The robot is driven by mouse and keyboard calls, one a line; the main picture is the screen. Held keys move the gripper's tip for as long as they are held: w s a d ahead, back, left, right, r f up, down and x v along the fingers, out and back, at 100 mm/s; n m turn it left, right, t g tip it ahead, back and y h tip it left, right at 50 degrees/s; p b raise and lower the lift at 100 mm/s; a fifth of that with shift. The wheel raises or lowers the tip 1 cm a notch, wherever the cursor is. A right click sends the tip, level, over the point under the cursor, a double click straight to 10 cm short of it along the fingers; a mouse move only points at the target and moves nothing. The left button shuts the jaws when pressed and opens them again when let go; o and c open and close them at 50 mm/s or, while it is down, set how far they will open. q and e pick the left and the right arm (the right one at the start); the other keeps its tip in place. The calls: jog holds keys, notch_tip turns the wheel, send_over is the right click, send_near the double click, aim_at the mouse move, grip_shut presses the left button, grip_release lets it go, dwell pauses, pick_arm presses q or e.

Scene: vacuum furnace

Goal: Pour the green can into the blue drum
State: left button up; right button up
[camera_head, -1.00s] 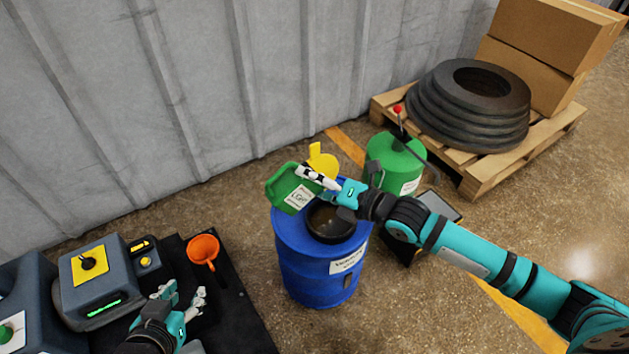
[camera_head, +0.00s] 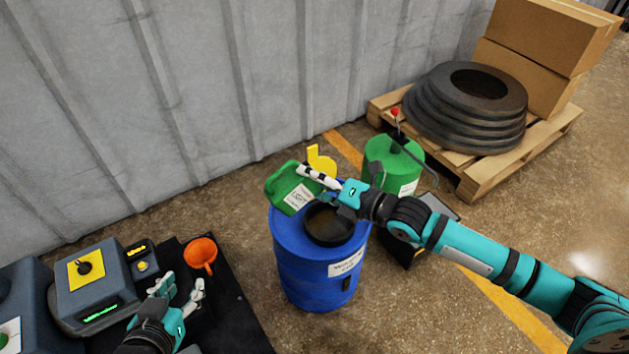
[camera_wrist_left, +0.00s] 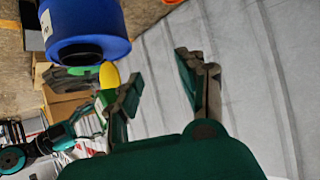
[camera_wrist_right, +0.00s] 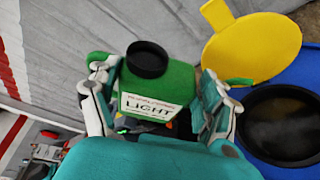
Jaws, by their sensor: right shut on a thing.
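The green can (camera_head: 284,188) has a white label and a black-rimmed mouth, which shows in the right wrist view (camera_wrist_right: 147,60). My right gripper (camera_head: 318,180) is shut on the can, with a finger on each side. The can is over the far left part of the blue drum (camera_head: 300,270), beside its round dark opening (camera_head: 328,226); how far it tilts is hard to tell. The opening also shows at the right of the right wrist view (camera_wrist_right: 280,125). My left gripper (camera_head: 180,292) is open and empty above a black surface, well left of the drum.
A yellow lid (camera_head: 320,160) stands up behind the drum opening. An orange funnel (camera_head: 200,254) is near my left gripper, beside a grey machine (camera_head: 95,285). A green container (camera_head: 393,165) stands behind right. A pallet (camera_head: 478,172) bears black rings and boxes.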

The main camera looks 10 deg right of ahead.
pick_arm(q)
jog(key=shift+w+d+r+t+h+b, duration=0.2)
jog(key=shift+w+d+r+t+b, duration=0.1)
jog(key=shift+w+r+t, duration=0.4)
jog(key=shift+w+d+r+t+h+b, duration=0.2)
jog(key=shift+w+r+t, duration=0.3)
jog(key=shift+r, duration=0.4)
pick_arm(e)
jog(key=shift+w+d+r+m+y, duration=0.15)
jog(key=shift+d+r+m+y, duration=0.15)
jog(key=shift+d+m, duration=0.15)
pick_arm(q)
jog(key=shift+w+d+r+t+h+b, duration=0.1)
jog(key=shift+w+d+r+t+b, duration=0.1)
jog(key=shift+r+t, duration=0.3)
jog(key=shift+w+d+r+t+h+b, duration=0.15)
jog(key=shift+w+r+t, duration=0.15)
jog(key=shift+r, duration=0.45)
jog(key=shift+w+d+r+t+h+b, duration=0.15)
jog(key=shift+r+t, duration=0.25)
jog(key=shift+r, duration=0.2)
pick_arm(e)
jog(key=shift+w+d+r+m, duration=0.2)
jog(key=shift+d+m, duration=0.1)
jog(key=shift+m, duration=0.15)
dwell(3.7)
